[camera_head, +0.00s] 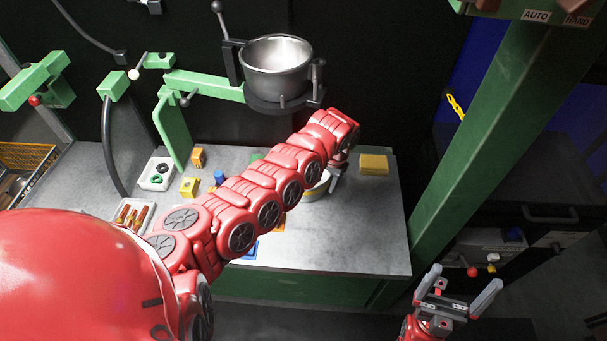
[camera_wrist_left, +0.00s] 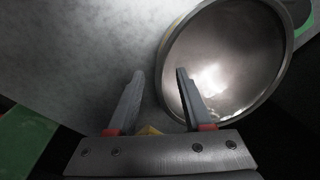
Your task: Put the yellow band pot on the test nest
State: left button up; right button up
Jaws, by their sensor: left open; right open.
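A pale pot with a yellowish band (camera_head: 318,188) stands on the grey table, mostly hidden behind my left arm. My left gripper (camera_head: 339,174) is at this pot. In the wrist view its open fingers (camera_wrist_left: 160,72) straddle the near rim, one over the inside and one outside; contact is unclear. My right gripper (camera_head: 465,280) is open and empty, right of the table. I cannot tell which fixture is the test nest.
A yellow block (camera_head: 374,164) lies right of my left gripper. Small parts and trays (camera_head: 157,173) stand at the left. A green post (camera_head: 480,130) rises at the right.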

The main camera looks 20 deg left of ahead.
aim_at(322, 196)
pick_arm(q)
jog(key=shift+w+a+f+p, duration=0.1)
jog(key=shift+a+f+p, duration=0.15)
jog(key=shift+f, duration=0.85)
jog(key=shift+w+a+f+p, duration=0.1)
jog(key=shift+a+f+p, duration=0.1)
jog(key=shift+f, duration=0.85)
jog(key=shift+s, duration=0.1)
jog(key=shift+c, duration=0.2)
grip_shut()
